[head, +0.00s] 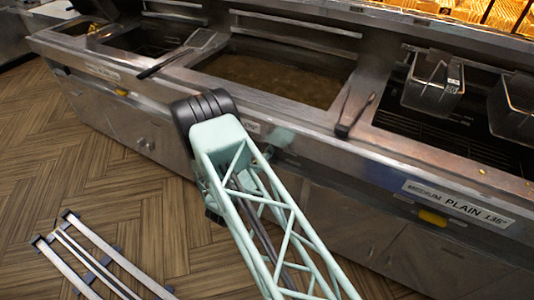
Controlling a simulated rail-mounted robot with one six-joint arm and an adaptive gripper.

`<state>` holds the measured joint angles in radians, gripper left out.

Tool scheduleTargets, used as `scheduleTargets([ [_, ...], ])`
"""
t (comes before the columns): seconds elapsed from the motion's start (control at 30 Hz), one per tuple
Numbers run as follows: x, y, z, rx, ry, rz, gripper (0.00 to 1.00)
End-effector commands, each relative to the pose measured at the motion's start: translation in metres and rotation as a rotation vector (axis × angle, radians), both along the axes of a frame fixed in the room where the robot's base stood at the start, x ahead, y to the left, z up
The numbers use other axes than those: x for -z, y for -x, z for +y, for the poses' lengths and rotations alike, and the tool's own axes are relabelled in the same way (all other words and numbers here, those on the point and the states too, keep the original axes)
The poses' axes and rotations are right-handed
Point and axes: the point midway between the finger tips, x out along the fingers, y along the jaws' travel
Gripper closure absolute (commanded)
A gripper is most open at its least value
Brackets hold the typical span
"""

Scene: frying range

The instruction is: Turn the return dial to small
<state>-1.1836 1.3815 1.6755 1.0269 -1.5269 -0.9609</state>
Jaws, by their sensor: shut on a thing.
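My mint-green lattice arm (245,190) reaches up from the bottom edge to a black-capped joint (205,108) in front of the fryer's front panel. My gripper is not visible; the arm hides the part of the front beyond it. I cannot make out the return dial or its setting. Two small round fittings (146,145) show on the steel cabinet front left of the arm, but I cannot tell what they are.
The steel frying range (350,150) runs across the view with an oil-filled vat (270,78). Wire baskets (433,82) hang at the right. A sign (455,207) reads "MEDIUM PLAIN 135°". Metal rails (95,255) lie on the wooden floor (110,190), otherwise clear at left.

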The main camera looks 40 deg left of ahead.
Motion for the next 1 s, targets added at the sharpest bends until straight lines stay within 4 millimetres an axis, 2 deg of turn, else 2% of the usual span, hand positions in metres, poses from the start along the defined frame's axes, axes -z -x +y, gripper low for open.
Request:
scheduleTargets([
  [0.17,0.001,0.000,0.000,0.000,0.001,0.001,0.98],
  [0.2,0.001,0.000,0.000,0.000,0.001,0.001,0.87],
  [0.37,0.001,0.000,0.000,-0.001,0.000,0.001,0.74],
  [0.77,0.000,0.002,0.000,-0.001,0.000,0.001,0.74],
  [1.0,0.000,0.016,-0.002,-0.002,0.000,0.001,0.74],
])
